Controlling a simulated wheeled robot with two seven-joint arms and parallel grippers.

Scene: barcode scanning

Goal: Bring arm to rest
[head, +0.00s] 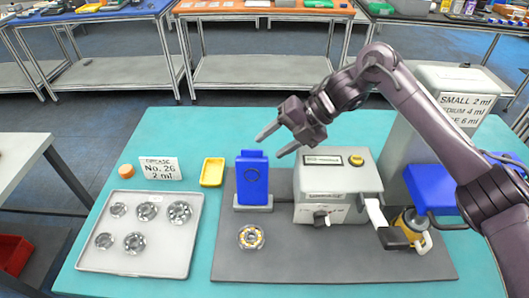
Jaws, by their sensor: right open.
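My right arm (425,115) comes in from the right edge and reaches left over the table. My right gripper (269,147) is open and empty, its two fingers apart and pointing left and down. In the picture it is just above the top of the blue upright device (252,182), with the grey box-shaped machine (338,190) to its lower right. I cannot tell its exact height above them. My left gripper and left arm are not in view.
On the teal table (215,123), a grey tray (137,264) holds several round metal parts.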

